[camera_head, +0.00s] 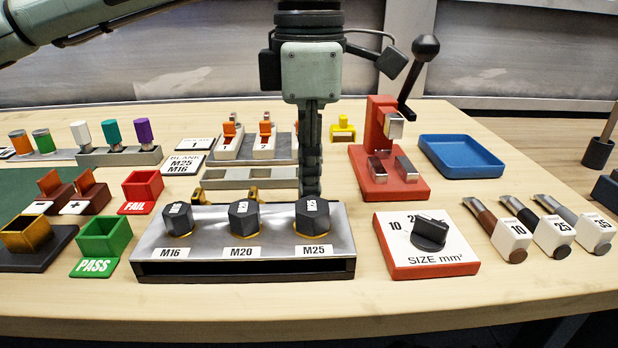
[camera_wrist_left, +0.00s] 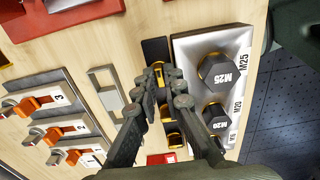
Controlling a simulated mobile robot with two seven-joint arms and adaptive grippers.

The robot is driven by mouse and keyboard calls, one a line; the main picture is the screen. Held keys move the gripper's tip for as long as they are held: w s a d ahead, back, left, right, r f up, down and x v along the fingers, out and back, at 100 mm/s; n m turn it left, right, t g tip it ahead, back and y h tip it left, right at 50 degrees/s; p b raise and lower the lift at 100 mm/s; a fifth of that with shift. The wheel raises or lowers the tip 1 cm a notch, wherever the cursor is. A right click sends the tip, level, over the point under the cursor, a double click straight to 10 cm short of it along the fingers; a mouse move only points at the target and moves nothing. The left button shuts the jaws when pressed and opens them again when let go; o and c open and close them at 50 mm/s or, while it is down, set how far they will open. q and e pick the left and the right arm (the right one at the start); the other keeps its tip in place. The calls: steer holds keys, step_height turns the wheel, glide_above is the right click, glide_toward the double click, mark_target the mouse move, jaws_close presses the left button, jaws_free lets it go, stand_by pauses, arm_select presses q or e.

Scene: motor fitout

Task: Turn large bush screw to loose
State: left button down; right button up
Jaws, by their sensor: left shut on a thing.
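A metal-topped block (camera_head: 345,235) carries three dark hexagonal bush nuts labelled M16 (camera_head: 178,218), M20 (camera_head: 243,217) and M25 (camera_head: 312,216). M25 is the largest; it also shows in the left wrist view (camera_wrist_left: 217,72). Gold screw parts sit along the block's back edge; two show in the head view, behind M16 (camera_head: 199,196) and M20 (camera_head: 253,196). My left gripper (camera_head: 310,188) points straight down behind M25. My right gripper is out of view.
A red size selector (camera_head: 385,240) with a black knob stands right of the block. A red lever press (camera_head: 372,160) and a blue tray (camera_head: 460,155) stand behind. Green PASS (camera_head: 105,238) and red FAIL (camera_head: 142,188) bins are left. Grey holders lie behind the block.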

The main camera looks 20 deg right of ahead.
arm_select(q)
steer(key=c, duration=1.6)
jaws_free()
step_height(320, 180, up, 12)
steer(key=shift+r, duration=0.1)
